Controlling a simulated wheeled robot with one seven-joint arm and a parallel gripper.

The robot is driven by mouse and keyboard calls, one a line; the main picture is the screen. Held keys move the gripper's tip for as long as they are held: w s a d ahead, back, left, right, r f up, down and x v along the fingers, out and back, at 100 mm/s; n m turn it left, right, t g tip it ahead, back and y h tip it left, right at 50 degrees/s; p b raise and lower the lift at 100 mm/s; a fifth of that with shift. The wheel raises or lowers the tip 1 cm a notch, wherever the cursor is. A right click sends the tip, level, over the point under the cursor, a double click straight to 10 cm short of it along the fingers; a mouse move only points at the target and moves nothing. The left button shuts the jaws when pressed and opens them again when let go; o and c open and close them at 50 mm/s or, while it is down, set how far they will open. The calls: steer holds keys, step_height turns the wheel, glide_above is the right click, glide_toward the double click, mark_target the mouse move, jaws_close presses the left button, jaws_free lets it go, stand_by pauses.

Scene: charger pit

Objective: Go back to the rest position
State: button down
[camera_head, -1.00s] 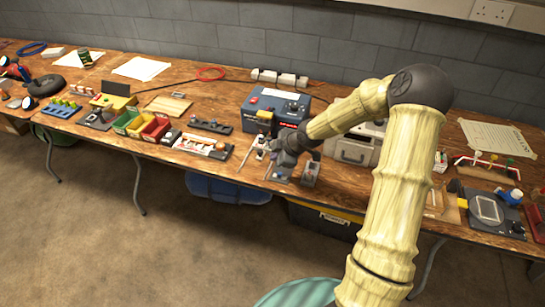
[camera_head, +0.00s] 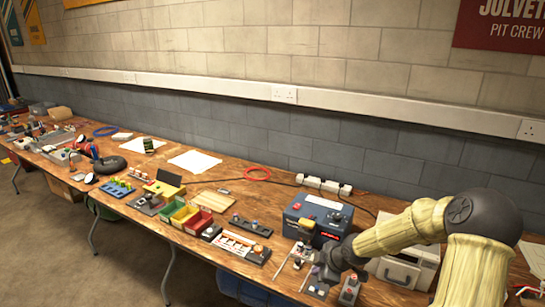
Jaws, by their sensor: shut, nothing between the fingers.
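My arm, cream with dark joints, comes in from the lower right of the head view. My gripper (camera_head: 324,271) is dark and small in the picture. It hangs over the front part of the workbench (camera_head: 140,222), just in front of the blue charger box (camera_head: 316,217). The gripper is shut, with nothing seen between its fingers. I cannot tell how high above the small parts below it is. The forearm hides part of the grey case (camera_head: 400,268) behind it.
Red and green bins (camera_head: 184,214), a white strip board (camera_head: 243,247) and a dark strip holder (camera_head: 250,225) lie left of the gripper. A small grey box (camera_head: 349,291) stands close by at the front edge. A white power strip (camera_head: 323,185) lies at the back wall.

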steer(key=s+a+r+m+g+h+p, duration=0.1)
steer(key=s+r+m+g+h+p, duration=0.1)
steer(key=s+r+m+p, duration=0.6)
steer(key=s+r+m, duration=0.3)
steer(key=s+r, duration=0.2)
steer(key=s, duration=0.2)
steer(key=s+r+m+h, duration=0.1)
steer(key=s+r+m, duration=0.3)
steer(key=s, duration=0.4)
steer(key=shift+s+a+r+g+h+p, duration=0.2)
steer(key=shift+r+g+h+p, duration=0.15)
steer(key=shift+r, duration=0.2)
